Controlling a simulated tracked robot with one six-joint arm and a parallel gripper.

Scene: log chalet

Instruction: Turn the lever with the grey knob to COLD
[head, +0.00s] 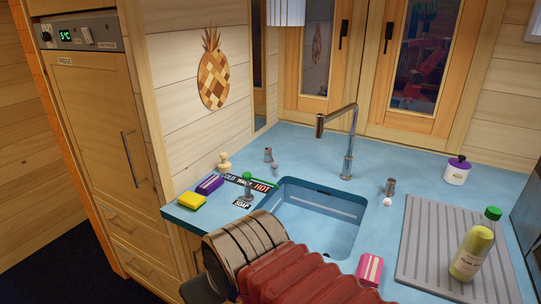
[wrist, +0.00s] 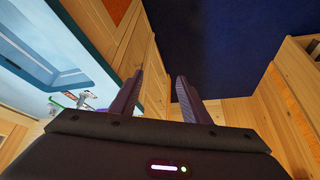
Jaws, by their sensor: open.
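The lever with the grey knob (head: 274,168) stands on the blue counter behind the sink's left corner. Its metal post (head: 268,154) is upright and its knob points toward the camera. A label strip (head: 245,183) reading COLD, a middle word and HOT lies in front of it. A lever with a green knob (head: 248,177) stands at this strip and partly covers it, above a SOAP label (head: 242,204). A lever with a white knob (head: 388,202) is right of the sink. My gripper (wrist: 160,75) is open and empty in the wrist view, pointing away from the levers.
The sink (head: 318,215) has a tall tap (head: 347,150). A yellow sponge (head: 192,201), a purple box (head: 210,184) and a wooden stopper-like piece (head: 224,162) sit left. A pink box (head: 369,270), a bottle (head: 471,253) and a jar (head: 457,172) are right.

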